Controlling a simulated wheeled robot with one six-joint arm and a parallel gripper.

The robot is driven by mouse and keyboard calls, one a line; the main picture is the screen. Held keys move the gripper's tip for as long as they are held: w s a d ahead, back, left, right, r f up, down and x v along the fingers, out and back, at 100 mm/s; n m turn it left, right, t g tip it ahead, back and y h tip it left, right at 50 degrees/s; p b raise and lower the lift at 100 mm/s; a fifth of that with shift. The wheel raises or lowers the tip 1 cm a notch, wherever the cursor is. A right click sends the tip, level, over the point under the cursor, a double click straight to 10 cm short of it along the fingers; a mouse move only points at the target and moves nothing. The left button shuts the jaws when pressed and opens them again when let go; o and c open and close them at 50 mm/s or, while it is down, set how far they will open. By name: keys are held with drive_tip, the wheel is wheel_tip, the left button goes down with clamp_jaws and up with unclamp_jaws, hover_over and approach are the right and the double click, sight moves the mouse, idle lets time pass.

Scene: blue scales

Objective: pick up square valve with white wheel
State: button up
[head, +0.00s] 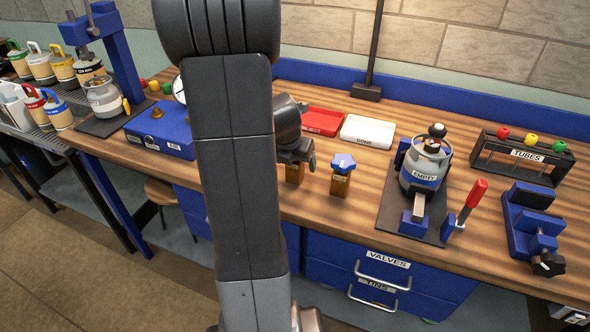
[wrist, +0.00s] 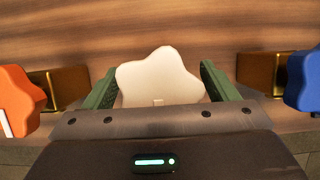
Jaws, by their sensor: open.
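The valve with the white star-shaped wheel (wrist: 158,78) is in the middle of the wrist view. Its body is hidden below the wheel in that view. My gripper (wrist: 158,70) is open, with one green finger on each side of the white wheel and small gaps beside it. In the head view my gripper (head: 297,152) is low over the bench. It hides the white wheel there. A brass block (head: 295,173) shows just below it, probably this valve's body.
A blue-wheeled valve (wrist: 305,80) stands close on the right, also in the head view (head: 342,172). An orange-wheeled valve (wrist: 20,100) stands on the left. Behind are a red tray (head: 322,121) and a white tray (head: 368,131). A clamped canister (head: 424,165) stands farther right.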

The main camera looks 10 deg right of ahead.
drive_tip(key=shift+w+f, duration=0.1)
drive_tip(key=shift+f, duration=0.1)
drive_tip(key=shift+r, duration=0.1)
drive_tip(key=c, duration=1.4)
